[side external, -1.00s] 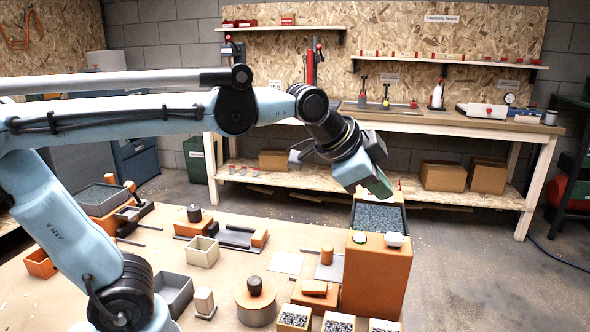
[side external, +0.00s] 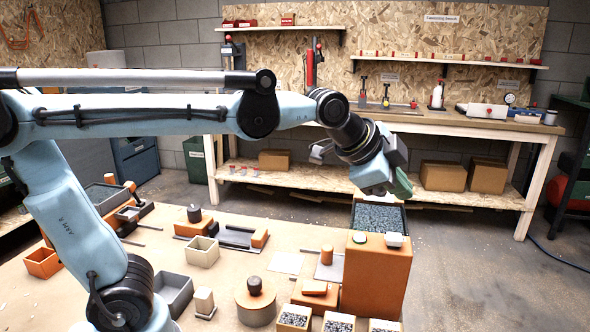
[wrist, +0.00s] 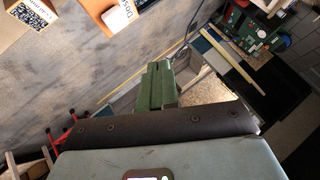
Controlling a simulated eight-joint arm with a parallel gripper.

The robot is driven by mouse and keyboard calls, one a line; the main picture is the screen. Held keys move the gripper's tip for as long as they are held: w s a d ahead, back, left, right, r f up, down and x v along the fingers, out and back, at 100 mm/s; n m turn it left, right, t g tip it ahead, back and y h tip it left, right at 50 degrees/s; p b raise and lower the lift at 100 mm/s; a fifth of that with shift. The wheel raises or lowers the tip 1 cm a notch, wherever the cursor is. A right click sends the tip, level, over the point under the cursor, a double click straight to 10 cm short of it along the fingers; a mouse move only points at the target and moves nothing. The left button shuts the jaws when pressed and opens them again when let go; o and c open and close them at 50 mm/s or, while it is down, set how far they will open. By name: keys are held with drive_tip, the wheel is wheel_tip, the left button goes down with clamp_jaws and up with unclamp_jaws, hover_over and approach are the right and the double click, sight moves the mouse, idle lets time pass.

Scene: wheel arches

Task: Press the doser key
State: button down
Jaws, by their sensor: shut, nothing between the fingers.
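The doser is a tall orange box (side external: 376,275) with an open hopper of grey granules (side external: 378,217) on top, at the right end of the work table in the side view. On its front top edge sit a round pale button with a green rim (side external: 360,237) and a white block-shaped piece (side external: 394,240); I cannot tell which is the key. In the wrist view an orange part with a white label (wrist: 118,14), partly cut off, shows at the top edge. My gripper (side external: 404,188) has green fingers, shut and empty, above the hopper's back right; they also show in the wrist view (wrist: 157,88).
Small bins of dark granules (side external: 338,323) stand in front of the doser. Orange and grey blocks, trays and a round orange piece (side external: 256,302) are spread over the table. A wooden bench (side external: 480,125) with tools stands behind. The floor to the right is free.

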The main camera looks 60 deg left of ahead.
sight(391, 238)
drive_tip(key=shift+f, duration=2.95)
drive_tip(key=shift+f, duration=0.4)
drive_tip(key=shift+f, duration=0.45)
idle(0.4)
drive_tip(key=shift+r, duration=0.9)
drive_tip(key=shift+r, duration=2.5)
